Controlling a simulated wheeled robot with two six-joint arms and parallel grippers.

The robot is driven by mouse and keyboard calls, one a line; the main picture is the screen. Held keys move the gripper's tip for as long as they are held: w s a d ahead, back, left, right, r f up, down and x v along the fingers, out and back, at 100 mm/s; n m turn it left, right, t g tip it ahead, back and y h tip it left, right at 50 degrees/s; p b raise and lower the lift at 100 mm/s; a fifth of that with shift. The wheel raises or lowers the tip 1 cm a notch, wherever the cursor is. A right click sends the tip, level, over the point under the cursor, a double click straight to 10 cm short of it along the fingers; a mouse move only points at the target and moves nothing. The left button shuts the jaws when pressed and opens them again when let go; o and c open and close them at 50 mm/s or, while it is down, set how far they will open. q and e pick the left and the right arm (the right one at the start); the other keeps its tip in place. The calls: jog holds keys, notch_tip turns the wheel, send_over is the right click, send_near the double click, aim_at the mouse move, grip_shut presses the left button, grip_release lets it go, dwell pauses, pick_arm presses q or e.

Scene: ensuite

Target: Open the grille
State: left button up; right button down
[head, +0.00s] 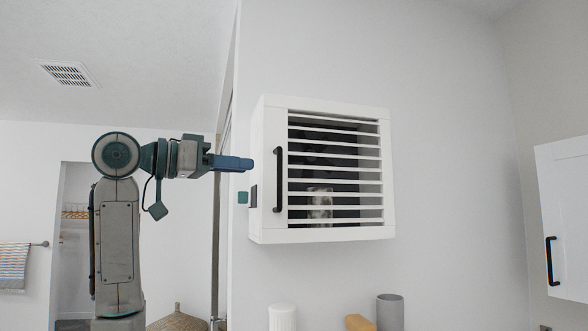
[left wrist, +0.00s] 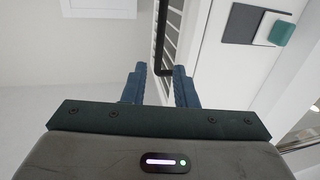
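The grille (head: 335,234) is a white slatted door on a box on the wall, and it appears shut. A black vertical bar handle (head: 278,180) runs along its left side. My left gripper (head: 252,164) points at the box from the left, with its blue tips short of the handle in the head view. In the left wrist view, the blue fingers (left wrist: 159,88) are apart, and the handle (left wrist: 161,35) shows between and beyond them. Whether the handle is within their reach is hard to tell. My right gripper is not in view.
A small dark plate with a teal piece (head: 242,197) is by the box's left side. Below stand a white ribbed container (head: 282,318), a tan item (head: 359,323) and a grey cup (head: 390,313). A white cabinet with a black handle (head: 552,261) is at right.

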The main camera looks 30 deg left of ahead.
pick_arm(q)
jog(key=p, duration=0.4)
send_over(279, 203)
jog(key=shift+w+a+r, duration=0.1)
jog(key=shift+w, duration=0.25)
jog(key=shift+s, duration=0.1)
jog(key=shift+a, duration=0.1)
grip_shut()
